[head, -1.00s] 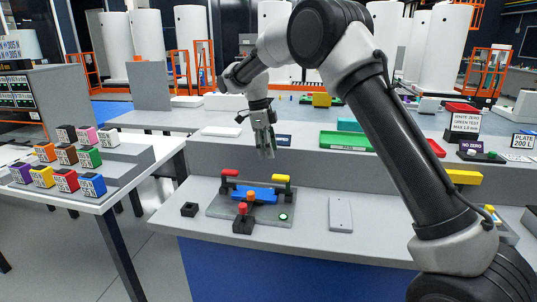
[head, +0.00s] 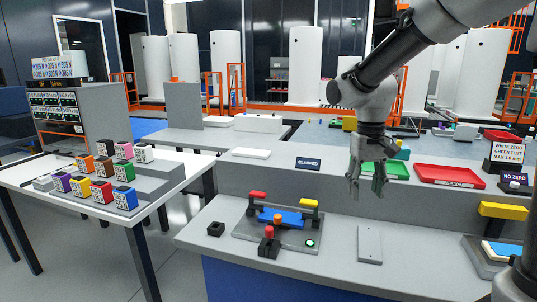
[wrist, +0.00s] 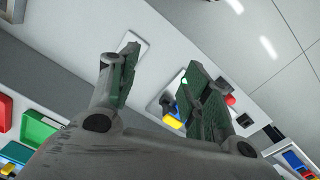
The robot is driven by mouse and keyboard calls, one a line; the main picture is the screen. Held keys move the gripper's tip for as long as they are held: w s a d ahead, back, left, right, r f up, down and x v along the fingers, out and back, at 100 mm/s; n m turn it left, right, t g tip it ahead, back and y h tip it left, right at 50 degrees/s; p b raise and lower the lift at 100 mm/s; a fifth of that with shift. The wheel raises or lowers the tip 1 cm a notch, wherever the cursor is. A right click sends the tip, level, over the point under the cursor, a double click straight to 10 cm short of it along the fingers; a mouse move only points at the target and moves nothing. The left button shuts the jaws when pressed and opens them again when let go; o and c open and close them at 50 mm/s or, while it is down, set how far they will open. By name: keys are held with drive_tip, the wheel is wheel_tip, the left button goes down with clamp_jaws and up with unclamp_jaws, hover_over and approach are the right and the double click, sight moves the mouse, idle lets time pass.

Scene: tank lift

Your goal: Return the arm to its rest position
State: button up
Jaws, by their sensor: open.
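My gripper (head: 368,183) is open and empty in the head view. It hangs fingers down in the air above the bench, in front of the green tray. The wrist view shows its two fingers (wrist: 160,85) spread apart with nothing between them. My arm (head: 425,50) reaches in from the upper right of the head view. The clamp fixture (head: 275,237) with a blue part (head: 280,217) stands on the bench below and left of the gripper. A light grey plate (head: 369,244) lies on the bench beneath the gripper.
A green tray (head: 396,170) and a red tray (head: 450,176) lie on the raised shelf behind. A yellow block (head: 503,211) juts out at right. A small black block (head: 216,229) sits at the bench's left. Several coloured cubes (head: 103,193) stand on the left table.

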drive_tip(key=s+d+r+t, duration=0.2)
drive_tip(key=s+d, duration=0.4)
drive_tip(key=s, duration=0.3)
drive_tip(key=s+d+r+t, duration=0.2)
drive_tip(key=s+d+r, duration=0.2)
drive_tip(key=s, duration=0.6)
drive_tip(key=shift+s+d+m+t, duration=0.3)
drive_tip(key=shift+d+t, duration=0.1)
drive_tip(key=shift+d, duration=0.45)
